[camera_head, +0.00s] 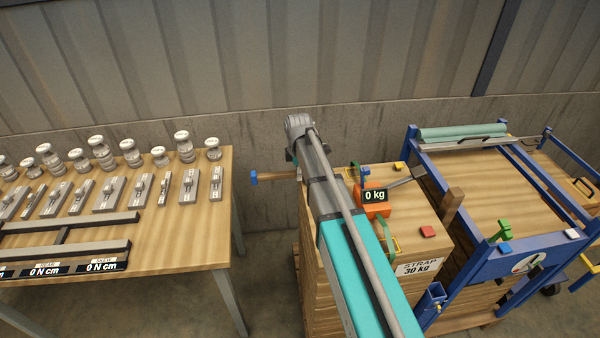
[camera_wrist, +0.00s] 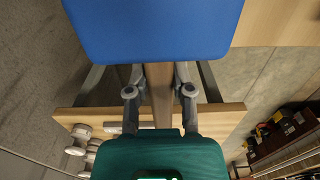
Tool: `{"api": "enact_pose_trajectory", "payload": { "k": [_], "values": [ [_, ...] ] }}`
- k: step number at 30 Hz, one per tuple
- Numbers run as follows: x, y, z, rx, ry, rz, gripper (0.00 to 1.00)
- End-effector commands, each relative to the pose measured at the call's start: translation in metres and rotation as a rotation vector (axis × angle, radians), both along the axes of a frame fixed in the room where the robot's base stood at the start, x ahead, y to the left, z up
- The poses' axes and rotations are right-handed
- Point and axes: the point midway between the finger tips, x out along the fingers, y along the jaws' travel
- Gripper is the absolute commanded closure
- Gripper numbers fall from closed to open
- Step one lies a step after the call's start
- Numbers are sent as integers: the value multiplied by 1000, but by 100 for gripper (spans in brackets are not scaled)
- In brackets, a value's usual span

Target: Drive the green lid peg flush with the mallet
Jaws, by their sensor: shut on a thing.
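The mallet has a blue head (camera_wrist: 155,28) and a wooden handle (camera_wrist: 160,95). In the head view its blue head (camera_head: 254,178) points left, beyond the crate's left side. My gripper (camera_wrist: 160,100) is shut on the handle, with one finger on each side. In the head view the gripper is mostly hidden behind my arm. The wooden crate (camera_head: 412,208) carries a blue block (camera_head: 364,170) and a red block (camera_head: 428,231) on its lid. I cannot make out a green lid peg; my teal arm covers the lid's left part.
An orange scale (camera_head: 375,209) reading 0 kg sits on the lid, with a green strap handle (camera_head: 395,246) nearby. A blue-framed cart (camera_head: 478,262) with a green lever (camera_head: 503,231) stands at the right. A table (camera_head: 190,240) with several insulators stands at the left.

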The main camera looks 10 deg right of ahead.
Motion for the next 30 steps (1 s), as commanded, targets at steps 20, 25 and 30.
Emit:
{"api": "enact_pose_trajectory", "payload": {
  "k": [20,25,30],
  "values": [
    [0,1,21,0,-1,1,100],
    [0,1,21,0,-1,1,100],
    [0,1,21,0,-1,1,100]
  ]
}}
